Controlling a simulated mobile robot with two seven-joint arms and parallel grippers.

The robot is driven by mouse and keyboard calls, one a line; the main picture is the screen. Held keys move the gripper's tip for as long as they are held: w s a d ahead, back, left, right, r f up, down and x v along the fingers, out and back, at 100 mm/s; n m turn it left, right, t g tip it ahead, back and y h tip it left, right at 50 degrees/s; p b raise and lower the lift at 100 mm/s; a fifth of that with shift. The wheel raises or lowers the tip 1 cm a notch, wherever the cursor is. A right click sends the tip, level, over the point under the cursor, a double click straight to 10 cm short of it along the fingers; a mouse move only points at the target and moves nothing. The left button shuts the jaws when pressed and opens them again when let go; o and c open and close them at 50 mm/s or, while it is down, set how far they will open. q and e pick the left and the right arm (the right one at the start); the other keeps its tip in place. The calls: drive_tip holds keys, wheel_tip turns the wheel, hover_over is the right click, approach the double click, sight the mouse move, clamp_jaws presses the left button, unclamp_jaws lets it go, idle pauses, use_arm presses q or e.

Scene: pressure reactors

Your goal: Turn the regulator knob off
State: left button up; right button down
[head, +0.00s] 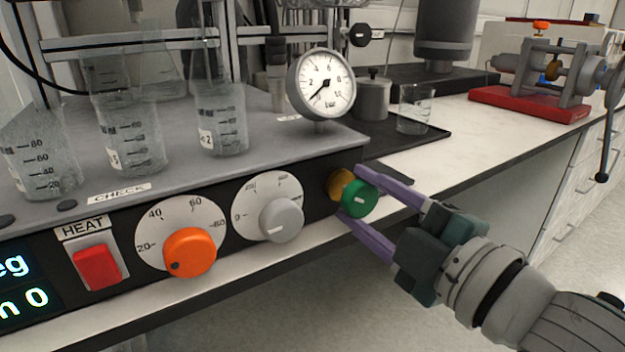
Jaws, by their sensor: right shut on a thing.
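A green round knob (360,199) on a brass-coloured fitting (341,184) sticks out at the right end of the reactor's black front panel. A white line marks its face. My right gripper (352,203) comes in from the right, with one purple finger above the knob and one below it, shut on it. A grey knob (281,220) with a dial and an orange knob (190,252) with a numbered dial sit further left on the panel. A pressure gauge (321,84) marked bar stands above. Which knob is labelled regulator is not readable. My left gripper is not in view.
A red HEAT switch (98,267) and a lit display (22,285) are at the panel's left. Glass beakers (131,135) stand on the grey top. A metal pot (373,97) and a small beaker (415,110) stand behind. The floor area below my right arm is open.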

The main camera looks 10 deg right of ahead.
drive_tip(key=n, duration=0.3)
drive_tip(key=shift+n, duration=1.9)
drive_tip(key=shift+c, duration=1.3)
unclamp_jaws()
